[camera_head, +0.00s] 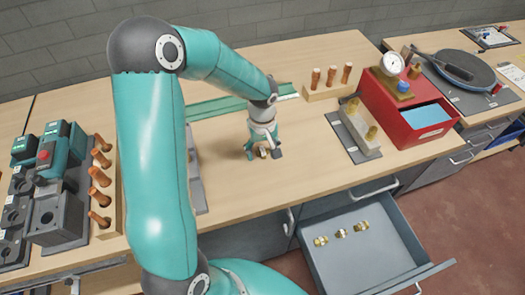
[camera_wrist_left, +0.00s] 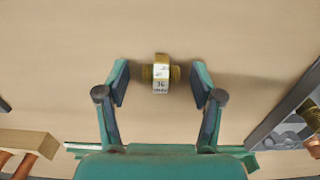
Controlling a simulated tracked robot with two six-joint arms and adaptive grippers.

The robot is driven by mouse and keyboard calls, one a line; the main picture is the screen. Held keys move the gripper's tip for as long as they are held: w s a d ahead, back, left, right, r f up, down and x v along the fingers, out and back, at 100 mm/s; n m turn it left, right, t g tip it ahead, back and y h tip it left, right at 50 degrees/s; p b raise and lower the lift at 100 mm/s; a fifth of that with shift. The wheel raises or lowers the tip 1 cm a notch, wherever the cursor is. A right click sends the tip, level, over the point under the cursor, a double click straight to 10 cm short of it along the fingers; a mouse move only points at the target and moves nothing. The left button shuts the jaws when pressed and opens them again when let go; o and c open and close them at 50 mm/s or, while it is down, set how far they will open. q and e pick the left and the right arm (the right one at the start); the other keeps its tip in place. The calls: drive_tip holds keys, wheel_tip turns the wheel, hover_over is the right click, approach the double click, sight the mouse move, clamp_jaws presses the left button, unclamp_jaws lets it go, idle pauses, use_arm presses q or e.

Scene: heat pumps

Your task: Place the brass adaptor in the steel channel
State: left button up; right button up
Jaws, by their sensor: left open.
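The brass adaptor (camera_wrist_left: 161,73) lies on the wooden bench top, with a white label around its middle. It shows small in the head view (camera_head: 263,152). My left gripper (camera_wrist_left: 160,84) is open, with one finger on each side of the adaptor and a gap on both sides. In the head view my left gripper (camera_head: 264,153) points down at the bench. A pale metal piece (camera_head: 360,130) with brass fittings at its ends stands on a dark mat to the right; it may be the steel channel, but I cannot tell surely. My right gripper is not in view.
A red box (camera_head: 400,115) with a gauge stands right of the mat. Wooden racks with copper pieces stand at the back (camera_head: 328,88) and left (camera_head: 103,190). An open drawer (camera_head: 365,265) below holds three brass fittings. The bench between gripper and mat is clear.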

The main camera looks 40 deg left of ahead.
use_arm(q)
clamp_jaws()
drive_tip(key=shift+r, duration=0.1)
idle(0.3)
